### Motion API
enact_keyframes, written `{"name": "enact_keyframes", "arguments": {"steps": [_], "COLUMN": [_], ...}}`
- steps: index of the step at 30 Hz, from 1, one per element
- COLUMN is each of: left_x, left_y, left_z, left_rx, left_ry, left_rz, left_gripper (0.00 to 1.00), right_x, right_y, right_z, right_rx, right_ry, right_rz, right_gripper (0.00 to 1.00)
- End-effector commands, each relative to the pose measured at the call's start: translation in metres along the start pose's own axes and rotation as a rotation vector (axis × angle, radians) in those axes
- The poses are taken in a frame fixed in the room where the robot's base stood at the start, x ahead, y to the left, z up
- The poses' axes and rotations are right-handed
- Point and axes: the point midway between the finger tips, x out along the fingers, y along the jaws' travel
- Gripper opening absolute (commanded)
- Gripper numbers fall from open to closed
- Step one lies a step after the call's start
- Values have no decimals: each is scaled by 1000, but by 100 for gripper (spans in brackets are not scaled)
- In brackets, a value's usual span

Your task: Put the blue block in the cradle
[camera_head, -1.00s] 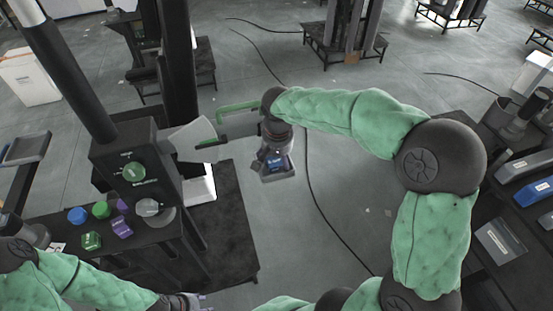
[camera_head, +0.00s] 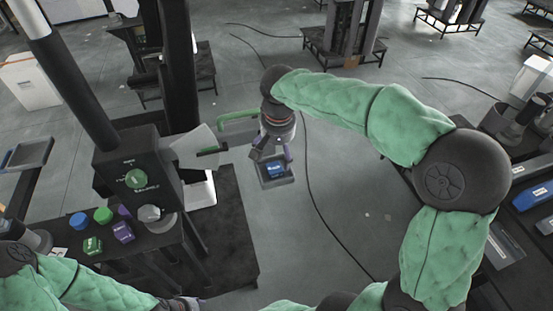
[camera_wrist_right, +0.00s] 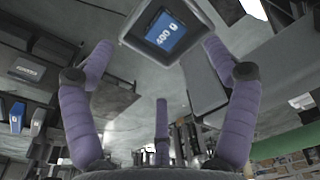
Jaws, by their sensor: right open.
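The blue block (camera_head: 275,168) with white lettering sits inside the small grey square cradle (camera_head: 278,183), at the middle of the head view. The block (camera_wrist_right: 165,33) and the cradle's dark rim (camera_wrist_right: 133,42) also show at the top of the right wrist view. My right gripper (camera_head: 271,153) is open and empty, just behind the cradle in the head view. Its purple fingers (camera_wrist_right: 160,62) are spread, with clear space between them and the block. My left gripper (camera_head: 186,303) is partly cut off at the bottom edge; its jaws cannot be made out.
Blue, green and purple pieces lie on a dark shelf (camera_head: 150,243). A bench with blue and grey items (camera_head: 532,195) is at the right.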

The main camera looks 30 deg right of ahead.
Motion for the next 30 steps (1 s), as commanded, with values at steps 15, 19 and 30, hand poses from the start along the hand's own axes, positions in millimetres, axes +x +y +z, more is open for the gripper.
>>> {"name": "enact_keyframes", "arguments": {"steps": [15, 19, 30], "left_x": [-5, -5, -5], "left_y": [2, 2, 2], "left_z": [0, 0, 0], "left_rx": [0, 0, 0], "left_ry": [0, 0, 0], "left_rz": [0, 0, 0], "left_gripper": [40, 40, 40], "right_x": [-52, -52, -52], "right_y": [0, 0, 0], "right_z": [0, 0, 0], "right_rx": [0, 0, 0], "right_ry": [-1, -1, 0], "right_rz": [0, 0, 0], "right_gripper": [87, 87, 87]}}
